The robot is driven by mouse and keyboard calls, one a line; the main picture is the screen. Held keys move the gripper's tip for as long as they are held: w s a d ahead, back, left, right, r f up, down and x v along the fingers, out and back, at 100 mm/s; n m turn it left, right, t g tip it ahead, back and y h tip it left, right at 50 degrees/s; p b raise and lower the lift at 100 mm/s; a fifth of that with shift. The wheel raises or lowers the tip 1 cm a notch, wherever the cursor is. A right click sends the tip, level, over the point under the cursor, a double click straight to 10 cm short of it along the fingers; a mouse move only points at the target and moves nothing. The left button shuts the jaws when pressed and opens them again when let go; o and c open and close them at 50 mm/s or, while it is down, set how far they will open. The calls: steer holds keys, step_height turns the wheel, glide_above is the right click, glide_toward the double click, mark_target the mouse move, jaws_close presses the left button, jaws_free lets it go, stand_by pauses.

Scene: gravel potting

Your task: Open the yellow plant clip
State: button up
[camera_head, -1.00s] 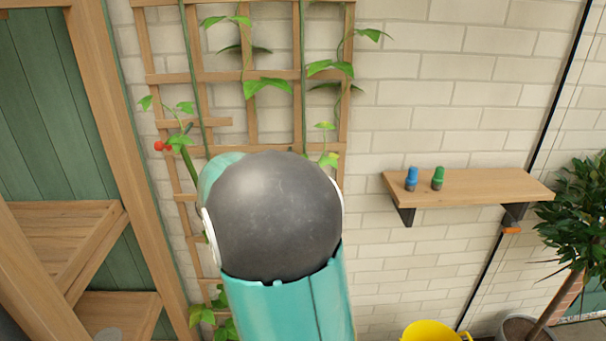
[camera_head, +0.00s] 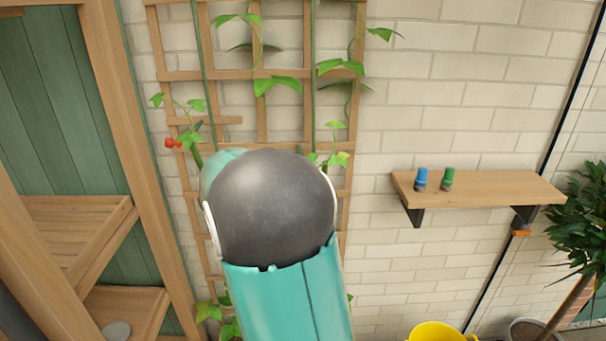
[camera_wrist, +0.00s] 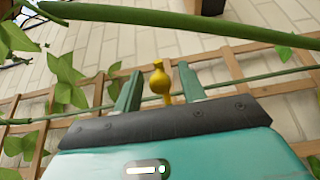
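The yellow plant clip (camera_wrist: 161,82) shows in the wrist view, a small rounded piece with a knob on top. My gripper (camera_wrist: 159,68) has its two teal fingers apart, one on each side of the clip. A narrow gap seems to show between the clip and each finger, so I see no firm hold. A green stem (camera_wrist: 75,114) runs across behind the fingers. In the head view my own arm hides the gripper and the yellow clip.
The wooden trellis (camera_head: 210,75) with leafy vines stands against the brick wall. A red item (camera_head: 172,143) sits on a vine at its left. A thick green stem (camera_wrist: 190,21) crosses close above my gripper. A shelf (camera_head: 480,188) at right holds a blue and a green bottle.

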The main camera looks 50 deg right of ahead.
steer(key=v, duration=1.3)
steer(key=shift+a, duration=0.4)
steer(key=shift+w, duration=0.15)
steer(key=shift+c, duration=0.4)
